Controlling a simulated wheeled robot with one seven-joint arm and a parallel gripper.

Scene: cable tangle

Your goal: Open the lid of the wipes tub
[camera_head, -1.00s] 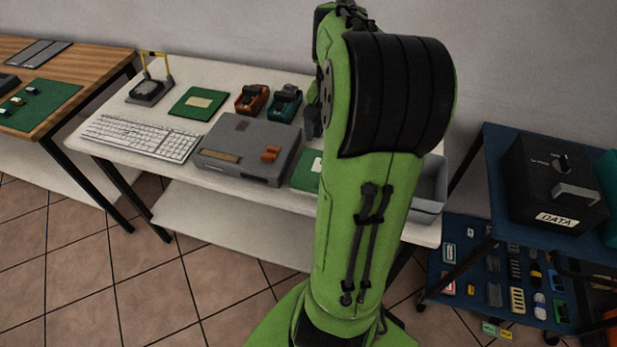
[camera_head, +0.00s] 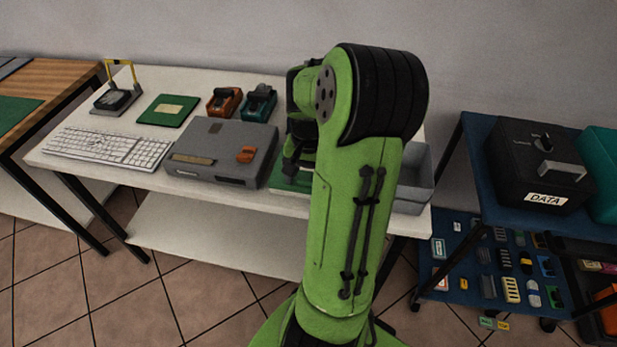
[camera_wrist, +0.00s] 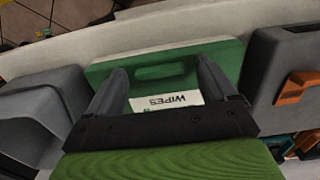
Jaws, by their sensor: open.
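The wipes tub is a green box with a white label reading WIPES, upside down in the wrist view (camera_wrist: 222,52). Its green lid looks shut, with a darker green raised or recessed strip along the edge away from my wrist. In the head view only a green corner of the tub (camera_head: 287,181) shows on the white table; my arm hides the rest. My gripper (camera_wrist: 162,68) is open, its two grey fingers spread over the tub on either side of the label. Nothing is between them. Whether the fingers touch the lid cannot be told.
A grey device with an orange switch (camera_head: 222,150) stands close beside the tub, and a grey bin (camera_head: 418,180) on the other side. A keyboard (camera_head: 108,147), green board (camera_head: 167,110) and two small tools share the white table (camera_head: 70,117). A black DATA box (camera_head: 540,170) stands right.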

